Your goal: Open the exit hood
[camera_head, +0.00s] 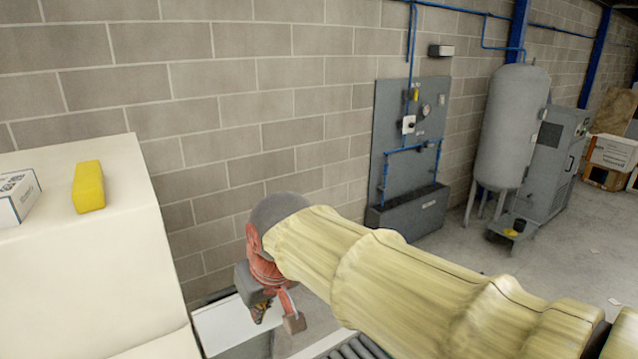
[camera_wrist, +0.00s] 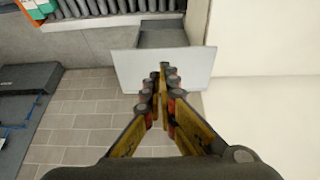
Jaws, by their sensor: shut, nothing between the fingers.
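A flat white panel (camera_head: 222,325) with a grey side stands beside the cream machine, near the bottom of the head view. It appears to be the exit hood, and it also shows in the wrist view (camera_wrist: 128,70) as a pale plate with a grey surface behind it. My gripper (camera_head: 275,310) is over the panel's right part in the head view. In the wrist view my gripper (camera_wrist: 163,70) has its fingertips together in front of the plate, with nothing between them. I cannot tell whether they touch it. The fingers hide part of the plate.
The cream machine (camera_head: 80,270) fills the left, with a yellow block (camera_head: 88,186) and a white box (camera_head: 16,198) on top. A roller conveyor (camera_head: 352,350) lies below my arm. A brick wall stands behind. Open floor lies right, before a grey tank (camera_head: 510,125).

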